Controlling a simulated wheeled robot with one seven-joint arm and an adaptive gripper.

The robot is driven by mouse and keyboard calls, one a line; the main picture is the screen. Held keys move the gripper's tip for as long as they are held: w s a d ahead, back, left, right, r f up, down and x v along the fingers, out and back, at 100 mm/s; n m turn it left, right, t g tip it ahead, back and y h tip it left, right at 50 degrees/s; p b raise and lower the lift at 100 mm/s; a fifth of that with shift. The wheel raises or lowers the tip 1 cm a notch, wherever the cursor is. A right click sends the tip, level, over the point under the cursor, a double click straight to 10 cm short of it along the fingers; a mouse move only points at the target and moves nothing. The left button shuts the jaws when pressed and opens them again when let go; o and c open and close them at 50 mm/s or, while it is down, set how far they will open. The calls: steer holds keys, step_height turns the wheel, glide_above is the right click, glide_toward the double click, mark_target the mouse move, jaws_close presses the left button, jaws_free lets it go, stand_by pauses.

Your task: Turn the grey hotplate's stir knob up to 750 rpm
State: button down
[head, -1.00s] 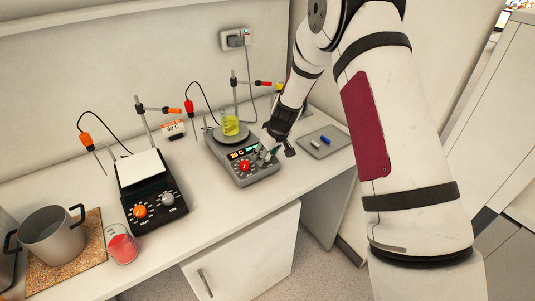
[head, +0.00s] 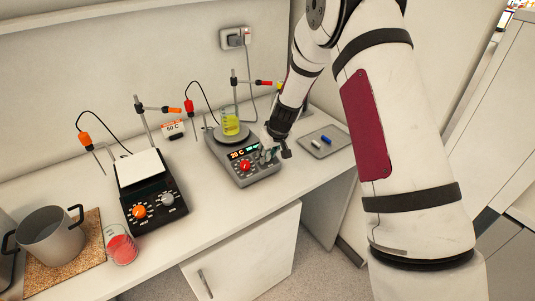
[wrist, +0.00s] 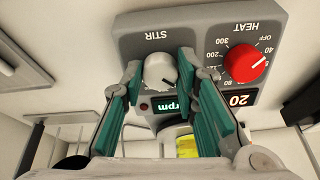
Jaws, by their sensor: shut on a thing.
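The grey hotplate (head: 262,174) stands on the bench with a beaker of yellow liquid (head: 231,122) on its plate. Its light grey stir knob (wrist: 160,71) sits under the STIR label in the wrist view. My gripper (head: 268,154) is at the right side of the front panel. In the wrist view my gripper (wrist: 158,78) has its teal-padded fingers on either side of the stir knob, shut on it. The red heat knob (wrist: 245,63) is beside it, clear of the fingers. The fingers partly hide the rpm display (wrist: 166,107), so its number cannot be read.
A black hotplate (head: 153,208) with an orange knob stands to the left. Farther left are a pot (head: 50,241) and a beaker of red liquid (head: 121,247). A tray (head: 325,146) with small items lies right of my gripper. Clamp stands and cables rise behind.

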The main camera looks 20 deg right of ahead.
steer(key=m+b, duration=0.1)
steer(key=m, duration=0.4)
steer(key=shift+a+m+h, duration=0.1)
steer(key=shift+m+h, duration=0.2)
steer(key=shift+m+b, duration=0.55)
steer(key=shift+m, duration=1.55)
steer(key=c, duration=1.2)
jaws_free()
steer(key=shift+c, duration=0.2)
steer(key=v, duration=1.2)
steer(key=shift+a, duration=0.2)
steer(key=shift+w+r, duration=0.1)
steer(key=shift+w, duration=0.05)
